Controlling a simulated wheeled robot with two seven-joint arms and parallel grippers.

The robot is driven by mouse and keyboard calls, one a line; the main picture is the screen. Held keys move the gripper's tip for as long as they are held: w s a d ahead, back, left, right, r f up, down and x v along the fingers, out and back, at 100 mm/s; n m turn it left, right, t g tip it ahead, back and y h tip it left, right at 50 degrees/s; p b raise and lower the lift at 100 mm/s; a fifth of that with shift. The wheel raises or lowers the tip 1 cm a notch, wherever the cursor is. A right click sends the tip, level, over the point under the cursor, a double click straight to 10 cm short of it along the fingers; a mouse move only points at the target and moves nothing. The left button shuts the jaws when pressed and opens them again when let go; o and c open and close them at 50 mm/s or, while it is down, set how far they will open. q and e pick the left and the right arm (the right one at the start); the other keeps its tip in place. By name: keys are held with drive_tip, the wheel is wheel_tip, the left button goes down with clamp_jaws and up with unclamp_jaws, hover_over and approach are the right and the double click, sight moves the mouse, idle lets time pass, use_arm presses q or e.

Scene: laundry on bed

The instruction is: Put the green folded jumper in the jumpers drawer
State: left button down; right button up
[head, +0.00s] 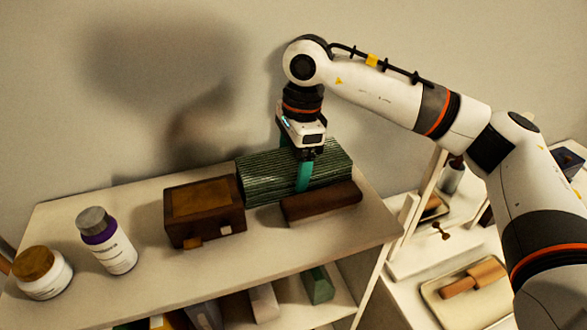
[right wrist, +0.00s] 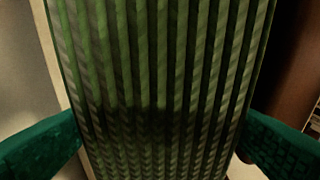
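The green folded jumper (head: 262,178), striped in lighter and darker green, lies on top of the white shelf unit against the wall. My right gripper (head: 298,172) points down over it, with one teal finger in front of the jumper and the other behind it. In the right wrist view the jumper (right wrist: 160,80) fills the middle between the two spread fingers (right wrist: 163,140). The fingertips are close to its edges; I cannot tell whether they touch it. My left gripper is out of view. I cannot identify the jumpers drawer in either view.
A dark brown block (head: 320,204) lies right in front of the jumper. A brown box (head: 204,210), a purple-collared white bottle (head: 108,242) and a wooden-lidded jar (head: 42,274) stand to the left on the shelf top (head: 270,255). A tray with a rolling-pin-like object (head: 473,279) is lower right.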

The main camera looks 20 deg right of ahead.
sight(293, 159)
drive_tip(key=shift+c, duration=1.2)
drive_tip(key=shift+r, duration=0.25)
wheel_tip(293, 159, up, 9)
drive_tip(key=b, duration=0.2)
drive_tip(key=shift+f+b, duration=0.2)
drive_tip(key=shift+b, duration=0.15)
drive_tip(key=shift+r, duration=0.5)
